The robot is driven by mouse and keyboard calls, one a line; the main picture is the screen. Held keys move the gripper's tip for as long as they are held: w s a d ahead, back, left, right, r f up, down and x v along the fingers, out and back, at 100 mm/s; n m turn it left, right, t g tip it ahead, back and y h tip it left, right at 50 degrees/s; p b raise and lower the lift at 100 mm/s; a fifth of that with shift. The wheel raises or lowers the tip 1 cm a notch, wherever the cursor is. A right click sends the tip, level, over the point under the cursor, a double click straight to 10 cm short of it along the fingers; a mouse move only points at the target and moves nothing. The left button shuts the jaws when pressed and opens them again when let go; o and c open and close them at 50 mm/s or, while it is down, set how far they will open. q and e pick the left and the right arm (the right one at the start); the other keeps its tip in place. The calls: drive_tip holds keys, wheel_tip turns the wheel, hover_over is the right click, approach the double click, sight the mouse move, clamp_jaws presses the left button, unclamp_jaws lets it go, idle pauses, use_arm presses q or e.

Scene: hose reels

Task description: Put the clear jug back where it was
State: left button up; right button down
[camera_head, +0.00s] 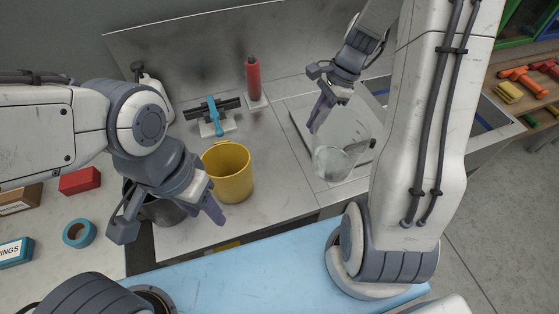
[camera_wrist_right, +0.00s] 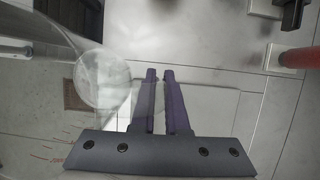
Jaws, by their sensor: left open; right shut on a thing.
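The clear jug (camera_head: 333,162) is see-through, with its outline near the front right of the sink area in the head view. In the right wrist view the jug (camera_wrist_right: 100,80) fills the left side, with a round end and red measuring marks on its wall. My right gripper (camera_head: 316,122) has its purple fingers close together; in the wrist view the fingers (camera_wrist_right: 160,80) lie against the jug's side, shut on it. Whether the jug touches the surface below I cannot tell. My left gripper (camera_head: 172,218) is open and empty, over a dark pot and beside a yellow jug.
The yellow jug (camera_head: 229,176) stands on the steel counter. A dark pot (camera_head: 160,209) is partly hidden by my left gripper. A red bottle (camera_head: 253,80), a blue-handled tool (camera_head: 215,116) and a white bottle (camera_head: 154,92) stand behind. Counter between yellow jug and sink is clear.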

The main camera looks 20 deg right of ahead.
drive_tip(key=shift+m, duration=0.5)
drive_tip(key=w+a+f+p, duration=0.1)
drive_tip(key=w+a+f, duration=0.1)
drive_tip(key=a+f, duration=0.1)
drive_tip(key=w+a+f+p, duration=0.1)
drive_tip(key=w+a+f, duration=0.1)
drive_tip(key=w+f, duration=0.1)
drive_tip(key=w+a+f+p, duration=0.1)
drive_tip(key=w+a+f, duration=0.2)
drive_tip(key=f, duration=0.1)
drive_tip(key=shift+w+a+f, duration=0.1)
drive_tip(key=shift+w+a, duration=0.05)
drive_tip(key=shift+a, duration=0.15)
drive_tip(key=shift+f, duration=0.15)
drive_tip(key=shift+f, duration=0.2)
drive_tip(key=c, duration=0.9)
unclamp_jaws()
drive_tip(key=shift+r, duration=0.15)
